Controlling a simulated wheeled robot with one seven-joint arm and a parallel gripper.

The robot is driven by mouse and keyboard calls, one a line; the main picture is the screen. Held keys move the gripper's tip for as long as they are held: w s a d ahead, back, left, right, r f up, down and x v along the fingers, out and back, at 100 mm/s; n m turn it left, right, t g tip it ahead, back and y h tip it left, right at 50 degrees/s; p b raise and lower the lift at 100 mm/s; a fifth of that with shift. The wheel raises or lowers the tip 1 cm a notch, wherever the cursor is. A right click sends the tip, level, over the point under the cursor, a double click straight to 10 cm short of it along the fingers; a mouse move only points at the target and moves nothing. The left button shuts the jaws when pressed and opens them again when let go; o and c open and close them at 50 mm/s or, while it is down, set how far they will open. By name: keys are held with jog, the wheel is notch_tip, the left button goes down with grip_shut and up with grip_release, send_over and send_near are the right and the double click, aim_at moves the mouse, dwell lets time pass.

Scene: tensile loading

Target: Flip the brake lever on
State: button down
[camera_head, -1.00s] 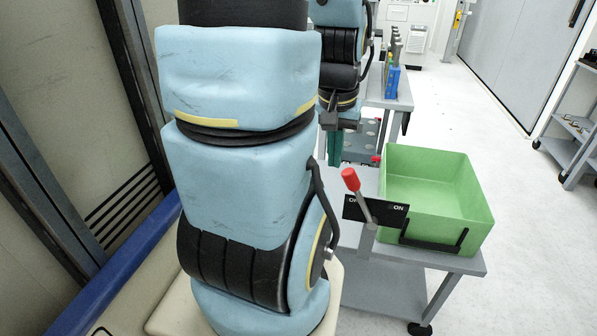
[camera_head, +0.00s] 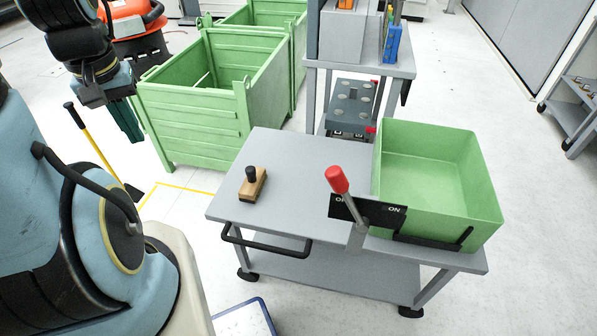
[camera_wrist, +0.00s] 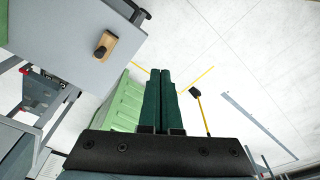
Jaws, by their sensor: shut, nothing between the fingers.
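The brake lever (camera_head: 347,198) has a red knob and a grey shaft. It stands at the front of the grey cart (camera_head: 308,160) in the head view, leaning to the left, towards the side of the partly covered left label. A black plate (camera_head: 385,212) behind it reads ON at its right end. My gripper (camera_head: 131,135) is at the upper left of the head view, well apart from the lever. Its dark green fingers are shut and empty, and they also show in the wrist view (camera_wrist: 159,75). The lever is not visible in the wrist view.
A wooden block with a black knob (camera_head: 252,184) lies on the cart top. A green bin (camera_head: 440,180) sits at the cart's right. Large green crates (camera_head: 195,115) and a yellow-handled broom (camera_head: 92,143) stand behind. The cart top's middle is clear.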

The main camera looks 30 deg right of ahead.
aim_at(348, 201)
jog(key=shift+f, duration=0.1)
jog(key=s+d+f+n+g+h+b, duration=0.2)
jog(key=s+d+f+n+g+b, duration=0.35)
jog(key=d+f+n+g, duration=0.5)
jog(key=d+f+n+g+h+b, duration=0.6)
jog(key=d+n+g+h, duration=0.4)
jog(key=d+n, duration=0.2)
jog(key=shift+f+n+h, duration=0.4)
jog(key=shift+f+n, duration=0.45)
jog(key=shift+n, duration=0.1)
jog(key=shift+g, duration=0.25)
jog(key=p+x, duration=0.2)
jog(key=x, duration=1.2)
jog(key=shift+p, duration=0.35)
jog(key=shift+r, duration=0.1)
